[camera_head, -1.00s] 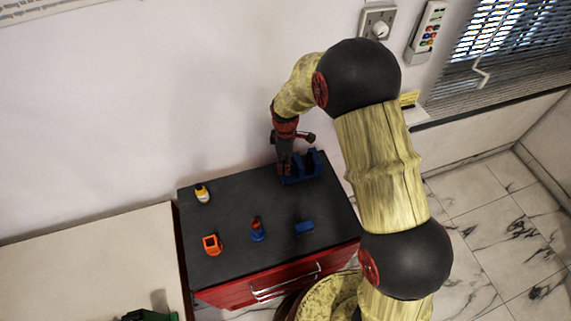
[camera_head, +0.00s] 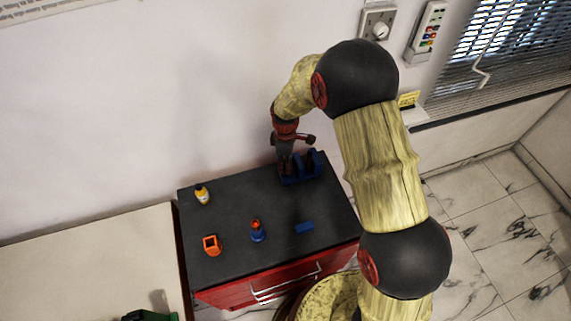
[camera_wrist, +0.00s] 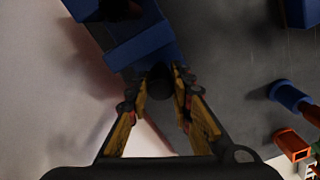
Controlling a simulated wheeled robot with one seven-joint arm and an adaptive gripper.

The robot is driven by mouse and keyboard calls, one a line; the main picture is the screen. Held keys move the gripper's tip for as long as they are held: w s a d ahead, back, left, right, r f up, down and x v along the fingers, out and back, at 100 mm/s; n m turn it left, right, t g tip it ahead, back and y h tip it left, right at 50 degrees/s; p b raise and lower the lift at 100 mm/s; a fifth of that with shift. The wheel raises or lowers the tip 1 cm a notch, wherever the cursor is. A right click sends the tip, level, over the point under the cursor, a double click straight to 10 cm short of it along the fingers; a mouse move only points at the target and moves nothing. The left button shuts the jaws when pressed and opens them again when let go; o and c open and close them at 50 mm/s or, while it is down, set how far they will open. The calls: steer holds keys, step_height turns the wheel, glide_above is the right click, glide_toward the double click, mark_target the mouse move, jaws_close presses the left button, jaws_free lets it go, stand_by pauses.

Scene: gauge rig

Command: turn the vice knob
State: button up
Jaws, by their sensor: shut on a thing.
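The blue vice (camera_head: 313,165) stands at the back right of the dark cabinet top. In the wrist view, the vice (camera_wrist: 140,45) is at the top, with its dark round knob (camera_wrist: 160,82) towards my gripper. My gripper (camera_head: 285,172) points down at the left end of the vice. In the wrist view my gripper (camera_wrist: 161,98) has its two fingertips on either side of the knob and is shut on it. The fingertips partly hide the knob. In the head view my gripper hides the knob.
On the dark cabinet top (camera_head: 235,200) are a yellow bottle (camera_head: 202,194), an orange square piece (camera_head: 212,245), a blue and orange piece (camera_head: 257,231) and a blue block (camera_head: 304,227). The wall (camera_head: 120,110) is close behind.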

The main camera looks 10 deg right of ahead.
jaws_close()
steer(key=shift+m, duration=0.4)
steer(key=m, duration=0.2)
steer(key=shift+m, duration=0.4)
steer(key=m, duration=0.4)
steer(key=shift+m, duration=0.3)
steer(key=m, duration=0.4)
steer(key=shift+p, duration=0.3)
steer(key=shift+m, duration=2.1)
steer(key=o, duration=1)
jaws_free()
steer(key=shift+c, duration=0.2)
